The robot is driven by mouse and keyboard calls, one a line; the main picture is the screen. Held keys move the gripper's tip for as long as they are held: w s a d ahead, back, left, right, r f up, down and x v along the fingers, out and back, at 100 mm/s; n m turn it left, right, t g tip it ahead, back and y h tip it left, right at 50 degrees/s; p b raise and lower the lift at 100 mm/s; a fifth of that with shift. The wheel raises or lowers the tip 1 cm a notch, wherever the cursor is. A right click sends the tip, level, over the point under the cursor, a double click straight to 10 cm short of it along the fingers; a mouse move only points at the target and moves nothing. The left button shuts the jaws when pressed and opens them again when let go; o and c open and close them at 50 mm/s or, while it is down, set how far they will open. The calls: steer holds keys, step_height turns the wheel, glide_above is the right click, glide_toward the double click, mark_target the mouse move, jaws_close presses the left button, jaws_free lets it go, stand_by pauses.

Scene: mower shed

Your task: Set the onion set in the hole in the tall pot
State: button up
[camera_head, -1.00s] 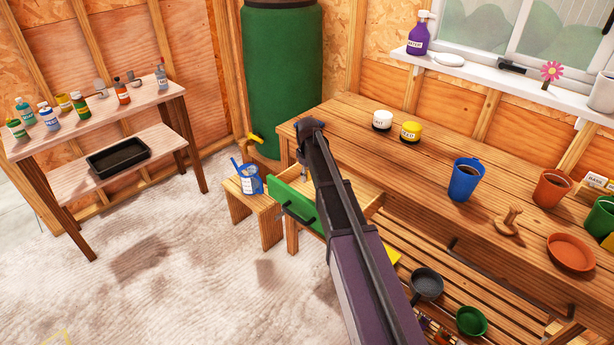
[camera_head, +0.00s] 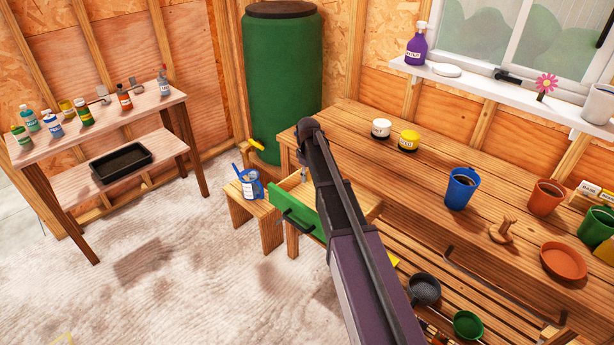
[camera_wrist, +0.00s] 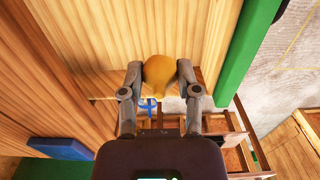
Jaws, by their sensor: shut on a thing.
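My gripper (camera_wrist: 160,88) is shut on the onion set (camera_wrist: 159,70), a rounded yellow-brown bulb between its two fingertips in the wrist view. In the head view my arm reaches over the open green-fronted drawer (camera_head: 292,211) at the bench's left end. The fingers and the bulb are hidden there. A blue pot (camera_head: 462,188) with dark soil stands upright on the bench, right of my arm. It looks taller than it is wide. A hole in its soil is too small to make out. The gripper is well apart from this pot.
Bare bench lies between my arm and the blue pot.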

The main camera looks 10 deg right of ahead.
mark_target(308, 172)
steer(key=shift+r, duration=0.1)
step_height(308, 172, up, 22)
steer(key=p, duration=2.2)
steer(key=shift+r+p, duration=0.25)
steer(key=shift+p, duration=0.1)
steer(key=shift+w+a, duration=0.1)
